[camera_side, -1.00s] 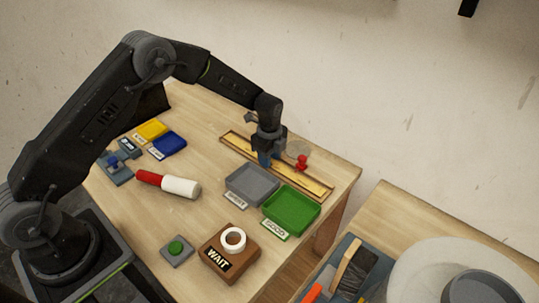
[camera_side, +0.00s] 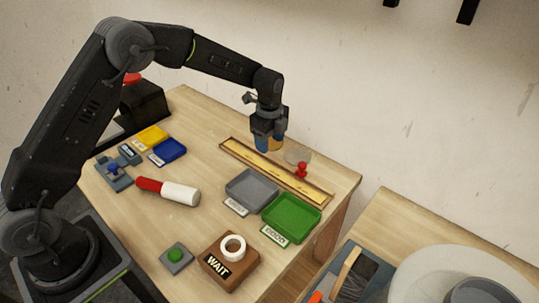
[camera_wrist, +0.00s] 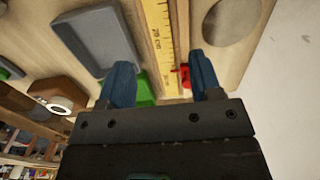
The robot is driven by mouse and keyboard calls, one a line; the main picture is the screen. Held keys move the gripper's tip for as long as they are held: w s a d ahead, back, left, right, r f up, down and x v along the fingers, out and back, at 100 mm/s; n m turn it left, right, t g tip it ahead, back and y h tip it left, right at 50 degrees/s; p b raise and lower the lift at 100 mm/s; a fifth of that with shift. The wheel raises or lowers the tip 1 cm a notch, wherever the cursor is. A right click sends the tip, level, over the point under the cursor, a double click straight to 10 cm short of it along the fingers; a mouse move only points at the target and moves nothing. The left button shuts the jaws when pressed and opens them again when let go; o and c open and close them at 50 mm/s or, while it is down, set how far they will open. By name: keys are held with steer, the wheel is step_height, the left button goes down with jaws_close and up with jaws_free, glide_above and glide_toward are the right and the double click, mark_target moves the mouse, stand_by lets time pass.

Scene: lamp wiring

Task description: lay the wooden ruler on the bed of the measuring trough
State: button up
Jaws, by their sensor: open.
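The wooden ruler (camera_side: 264,163) is yellow with dark marks and lies along the long brown measuring trough (camera_side: 226,144), inside its rims. In the wrist view the ruler (camera_wrist: 159,38) runs up between the trough's dark side rims. My gripper (camera_side: 268,145) is above the trough, apart from the ruler. Its two blue fingers (camera_wrist: 160,85) are spread with nothing held between them. A small red piece (camera_side: 301,169) stands at the trough's right part; it also shows beside the ruler in the wrist view (camera_wrist: 185,75).
A grey tray (camera_side: 251,187) and a green tray (camera_side: 291,217) sit in front of the trough. A brown WAIT block (camera_side: 217,268) with a white ring (camera_side: 232,246), a red and white cylinder (camera_side: 168,191), and yellow and blue trays (camera_side: 168,151) lie further left and forward. A round disc (camera_side: 298,155) lies behind the trough.

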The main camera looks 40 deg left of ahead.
steer(key=s+a+r+n+t, duration=0.1)
steer(key=s+r+n, duration=0.3)
steer(key=s+r, duration=0.45)
steer(key=s+r+n+t, duration=0.2)
steer(key=s+r+n, duration=0.3)
steer(key=r, duration=0.6)
steer(key=s+n+t, duration=0.2)
steer(key=s+n, duration=0.7)
steer(key=s, duration=1)
steer(key=shift+a+r+t, duration=0.25)
steer(key=shift+a+t, duration=0.05)
